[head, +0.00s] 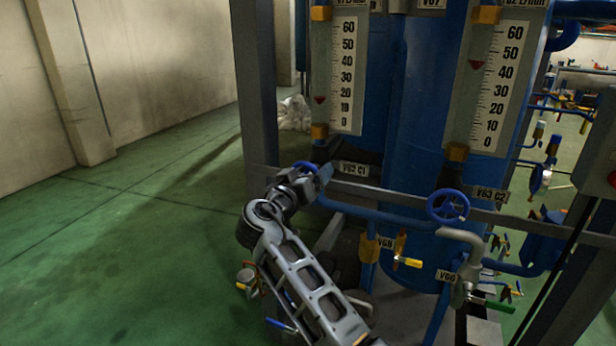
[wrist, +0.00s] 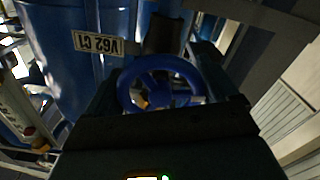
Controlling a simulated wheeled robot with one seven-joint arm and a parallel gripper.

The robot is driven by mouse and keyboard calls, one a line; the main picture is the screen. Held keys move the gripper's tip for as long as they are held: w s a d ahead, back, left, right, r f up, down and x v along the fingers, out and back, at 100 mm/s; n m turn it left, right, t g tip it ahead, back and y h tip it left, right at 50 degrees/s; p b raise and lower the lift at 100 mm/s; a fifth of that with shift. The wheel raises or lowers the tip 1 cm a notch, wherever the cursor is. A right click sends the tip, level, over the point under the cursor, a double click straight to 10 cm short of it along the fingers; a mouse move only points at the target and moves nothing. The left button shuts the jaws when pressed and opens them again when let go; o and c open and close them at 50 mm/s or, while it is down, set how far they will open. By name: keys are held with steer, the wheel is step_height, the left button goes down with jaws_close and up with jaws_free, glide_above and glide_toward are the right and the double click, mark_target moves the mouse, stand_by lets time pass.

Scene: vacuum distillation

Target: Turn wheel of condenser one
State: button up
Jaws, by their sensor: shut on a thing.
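The blue handwheel of condenser one (wrist: 168,64) shows in the wrist view, just beyond my gripper, below the label "V62 C1" (wrist: 98,43), which appears upside down there. My gripper (wrist: 165,105) is shut on the wheel, with its dark jaws across the wheel's near part. In the head view my gripper (head: 318,176) reaches up to the wheel beside the "V62 C1" label (head: 354,169). Only a small blue bit of the wheel shows there; my gripper and wrist hide the rest.
A second blue handwheel (head: 447,206) sits to the right, by the "V63 C2" label (head: 484,195). Two flow gauges (head: 345,75) (head: 497,85) stand above. A grey frame post (head: 256,90) is close at left. Pipes and valves with yellow handles (head: 408,262) lie below. The green floor (head: 120,250) at left is clear.

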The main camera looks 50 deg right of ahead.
steer(key=shift+a+r+n+p, duration=0.1)
steer(key=shift+n+p, duration=2.9)
steer(key=shift+n, duration=3.9)
steer(key=o, duration=0.8)
steer(key=b+v, duration=0.1)
steer(key=v, duration=0.6)
steer(key=shift+s+a, duration=0.15)
steer(key=shift+a, duration=0.15)
